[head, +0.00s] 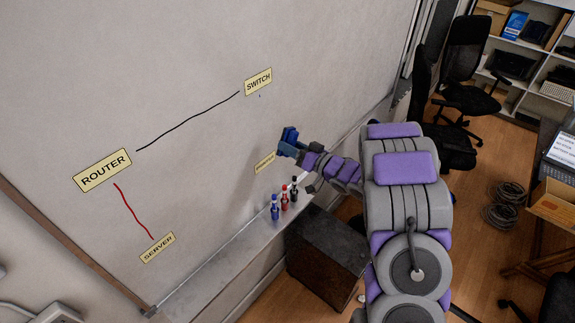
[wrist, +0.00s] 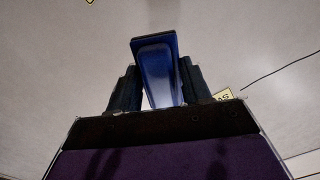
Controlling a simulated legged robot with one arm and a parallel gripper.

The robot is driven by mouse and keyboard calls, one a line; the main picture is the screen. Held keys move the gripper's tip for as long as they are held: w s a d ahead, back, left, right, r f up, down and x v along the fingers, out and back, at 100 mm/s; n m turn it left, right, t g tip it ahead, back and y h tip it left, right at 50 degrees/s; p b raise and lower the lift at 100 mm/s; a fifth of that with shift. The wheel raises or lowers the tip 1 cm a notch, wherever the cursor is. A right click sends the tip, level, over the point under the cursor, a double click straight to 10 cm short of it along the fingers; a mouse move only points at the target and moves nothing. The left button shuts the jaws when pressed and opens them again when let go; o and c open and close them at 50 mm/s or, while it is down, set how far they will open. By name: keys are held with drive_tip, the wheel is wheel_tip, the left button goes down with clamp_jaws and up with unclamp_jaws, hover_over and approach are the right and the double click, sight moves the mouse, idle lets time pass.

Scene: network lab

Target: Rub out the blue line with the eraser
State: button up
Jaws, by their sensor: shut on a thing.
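My gripper (head: 287,147) is shut on a blue eraser (head: 290,134) and holds it up at the whiteboard (head: 200,60), to the right of the ROUTER label. In the wrist view the blue eraser (wrist: 158,75) sits between the two dark fingers of my gripper (wrist: 155,88). I cannot tell whether the eraser touches the board. No full blue line shows. A tiny dark mark (head: 260,96) lies just below the SWITCH label (head: 258,82); its colour is too small to tell. A pale label (head: 264,162) is beside my gripper, its text unreadable.
A black line (head: 188,121) joins the ROUTER label (head: 102,170) towards SWITCH. A red line (head: 133,211) runs from ROUTER to the SERVER label (head: 157,247). Blue, red and black bottles (head: 284,198) stand on the ledge (head: 225,258) below my gripper. A dark box (head: 325,258) is on the floor.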

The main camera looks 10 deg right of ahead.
sight(260, 103)
drive_tip(key=shift+w+a+r+n+b, duration=0.2)
drive_tip(key=shift+a+r+n+b, duration=0.4)
drive_tip(key=shift+r, duration=1.35)
drive_tip(key=shift+w+a+r+n+b, duration=0.2)
drive_tip(key=shift+r+n+b, duration=0.65)
drive_tip(key=shift+r, duration=1.15)
drive_tip(key=shift+w+a+r+n+b, duration=0.35)
drive_tip(key=shift+r+n, duration=0.7)
drive_tip(key=shift+r, duration=0.9)
drive_tip(key=shift+b+x, duration=0.45)
drive_tip(key=shift+x, duration=1)
drive_tip(key=shift+w+a+r, duration=0.15)
drive_tip(key=shift+a, duration=0.05)
drive_tip(key=shift+p+x, duration=0.35)
drive_tip(key=shift+x, duration=0.55)
drive_tip(key=shift+r, duration=0.1)
wheel_tip(260, 103, up, 3)
drive_tip(key=p, duration=0.2)
drive_tip(key=shift+d+p, duration=0.1)
drive_tip(key=shift+p, duration=0.3)
drive_tip(key=shift+f+b, duration=0.65)
drive_tip(key=shift+f, duration=1.05)
